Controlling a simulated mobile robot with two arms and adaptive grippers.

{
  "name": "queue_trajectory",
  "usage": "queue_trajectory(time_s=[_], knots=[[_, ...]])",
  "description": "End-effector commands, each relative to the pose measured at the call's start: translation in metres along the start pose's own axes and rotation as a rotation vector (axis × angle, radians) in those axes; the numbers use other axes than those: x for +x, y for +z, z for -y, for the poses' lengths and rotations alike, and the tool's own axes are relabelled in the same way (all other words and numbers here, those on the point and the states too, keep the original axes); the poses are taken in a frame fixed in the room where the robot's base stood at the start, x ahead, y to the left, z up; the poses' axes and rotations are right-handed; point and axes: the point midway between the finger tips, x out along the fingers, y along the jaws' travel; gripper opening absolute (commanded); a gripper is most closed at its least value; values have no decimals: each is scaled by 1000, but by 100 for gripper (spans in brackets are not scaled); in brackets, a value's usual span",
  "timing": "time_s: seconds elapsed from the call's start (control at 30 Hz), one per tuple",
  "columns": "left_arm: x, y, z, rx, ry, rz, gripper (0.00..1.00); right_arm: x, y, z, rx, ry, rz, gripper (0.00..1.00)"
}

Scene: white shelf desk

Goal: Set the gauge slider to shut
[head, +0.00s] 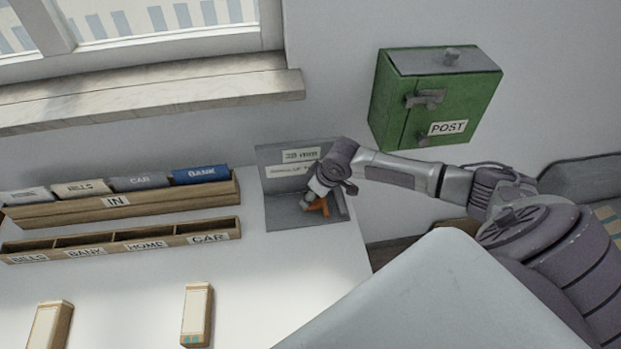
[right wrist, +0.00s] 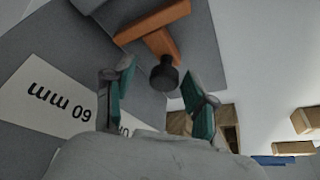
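The grey gauge (head: 290,218) stands at the right end of the white desk, with white labels on its upright back plate. Its orange slider (head: 318,206) is partly hidden by my right gripper (head: 322,194). In the right wrist view the orange slider (right wrist: 152,30) carries a black knob (right wrist: 170,75). My right gripper (right wrist: 157,75) is open, with its green-padded fingers on either side of the knob. A gap shows between the knob and the left finger; contact on the right is unclear. A label (right wrist: 50,105) there reads 60 mm upside down. My left gripper is not in view.
A wooden IN rack (head: 70,212) with labelled folders and a lower wooden sorter (head: 75,250) lie left of the gauge. Two tan boxes (head: 197,315) (head: 50,325) stand nearer. A green POST box (head: 450,95) hangs above right. The desk's front middle is clear.

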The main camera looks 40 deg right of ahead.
Motion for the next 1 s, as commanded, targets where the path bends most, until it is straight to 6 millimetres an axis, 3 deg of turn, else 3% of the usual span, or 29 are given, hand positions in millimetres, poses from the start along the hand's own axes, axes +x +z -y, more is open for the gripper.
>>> queue_trajectory(time_s=[0.37,0.8,1.0], knots=[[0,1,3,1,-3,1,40,-9,-1,1,-1,-3,-4,57],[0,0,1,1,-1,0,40,-96,1,-1,-3,0,-2,57],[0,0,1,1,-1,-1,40,-117,1,0,1,-2,-2,57]])
